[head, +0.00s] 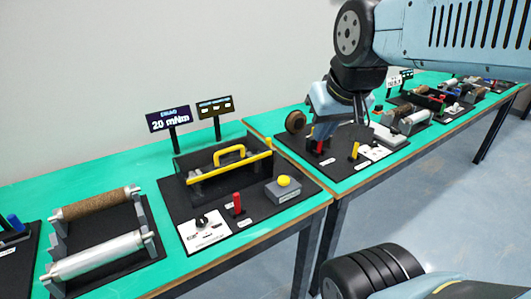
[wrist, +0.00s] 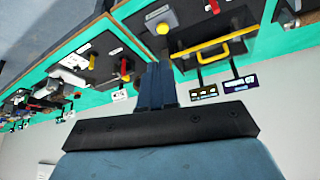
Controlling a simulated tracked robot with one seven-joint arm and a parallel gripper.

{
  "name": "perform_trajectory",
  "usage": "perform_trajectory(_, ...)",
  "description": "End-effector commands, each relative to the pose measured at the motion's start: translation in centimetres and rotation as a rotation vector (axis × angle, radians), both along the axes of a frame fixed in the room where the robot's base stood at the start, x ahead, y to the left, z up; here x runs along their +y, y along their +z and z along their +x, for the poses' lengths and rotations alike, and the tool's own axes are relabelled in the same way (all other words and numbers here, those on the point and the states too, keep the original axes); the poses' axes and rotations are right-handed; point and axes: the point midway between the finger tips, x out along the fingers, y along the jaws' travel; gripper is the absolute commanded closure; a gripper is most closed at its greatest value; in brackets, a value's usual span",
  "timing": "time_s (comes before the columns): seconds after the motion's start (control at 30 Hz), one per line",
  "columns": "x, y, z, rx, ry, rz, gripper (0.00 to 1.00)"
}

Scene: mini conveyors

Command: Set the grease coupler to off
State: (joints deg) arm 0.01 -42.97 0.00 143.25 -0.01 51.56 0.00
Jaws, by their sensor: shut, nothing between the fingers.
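No readable label marks which control is the grease coupler. In the head view, the right black panel (head: 297,152) carries a red lever (head: 320,147) and a yellow lever (head: 354,150). The nearer panel (head: 180,207) carries another red lever (head: 237,204), a black knob (head: 201,221) on a white plate and a grey box with a yellow button (head: 284,181). My gripper (head: 322,131) is shut and empty, pointing down over the right panel near its red lever; contact cannot be told. Its closed fingers (wrist: 157,70) also show in the wrist view.
A roller conveyor (head: 100,255) lies at the left. More rollers and devices line the far green table (head: 440,78). Grey floor is open at the right.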

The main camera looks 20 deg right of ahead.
Motion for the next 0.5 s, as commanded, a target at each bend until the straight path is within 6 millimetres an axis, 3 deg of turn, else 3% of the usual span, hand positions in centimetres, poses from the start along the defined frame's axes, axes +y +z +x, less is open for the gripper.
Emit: perform_trajectory(0.5,0.0,0.01,0.0,0.0,0.0,0.0,0.99)
